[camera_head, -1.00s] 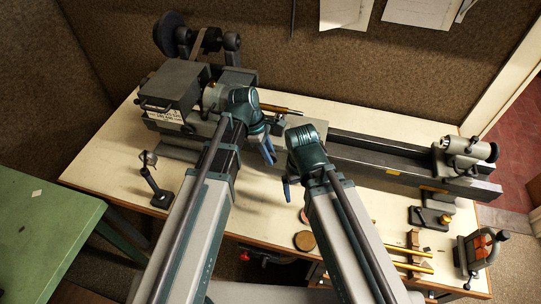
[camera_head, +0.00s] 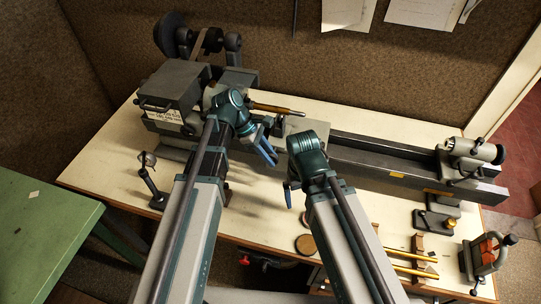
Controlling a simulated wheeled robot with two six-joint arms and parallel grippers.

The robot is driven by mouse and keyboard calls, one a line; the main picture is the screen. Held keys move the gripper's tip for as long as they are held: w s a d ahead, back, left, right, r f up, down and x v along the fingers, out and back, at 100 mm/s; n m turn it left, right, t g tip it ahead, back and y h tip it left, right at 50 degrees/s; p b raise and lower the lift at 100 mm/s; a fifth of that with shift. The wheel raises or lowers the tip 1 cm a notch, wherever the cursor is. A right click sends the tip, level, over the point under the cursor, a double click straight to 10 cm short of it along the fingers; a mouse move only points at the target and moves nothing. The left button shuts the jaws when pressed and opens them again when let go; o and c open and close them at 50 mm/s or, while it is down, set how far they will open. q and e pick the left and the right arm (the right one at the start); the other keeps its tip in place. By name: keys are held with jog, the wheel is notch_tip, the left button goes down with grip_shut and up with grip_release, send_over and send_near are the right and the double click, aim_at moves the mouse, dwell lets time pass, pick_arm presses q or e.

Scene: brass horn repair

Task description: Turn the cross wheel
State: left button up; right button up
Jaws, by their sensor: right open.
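A grey lathe bed (camera_head: 375,160) runs along the bench. Its headstock (camera_head: 172,90) is at the left and its tailstock (camera_head: 472,158) at the right. I cannot make out a cross wheel; the front of the carriage is largely behind my arms. My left gripper (camera_head: 266,145) is over the bed near the carriage, its blue fingers pointing down and right; their gap is unclear. My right gripper (camera_head: 289,193) is open, with fingers pointing down in front of the bed. I see nothing held in either gripper.
A brown-tipped rod (camera_head: 270,108) extends from the headstock. A small stand (camera_head: 152,180) is on the bench's left. A green table (camera_head: 40,230) adjoins at left.

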pick_arm(q)
jog(key=shift+o, duration=1.2)
jog(key=shift+s+a, duration=0.15)
jog(key=shift+s, duration=0.25)
jog(key=shift+s+r, duration=0.1)
jog(key=shift+w, duration=0.2)
jog(key=shift+r, duration=0.2)
jog(key=shift+p+v, duration=5.9)
jog(key=shift+v, duration=0.8)
jog(key=shift+a+f, duration=0.15)
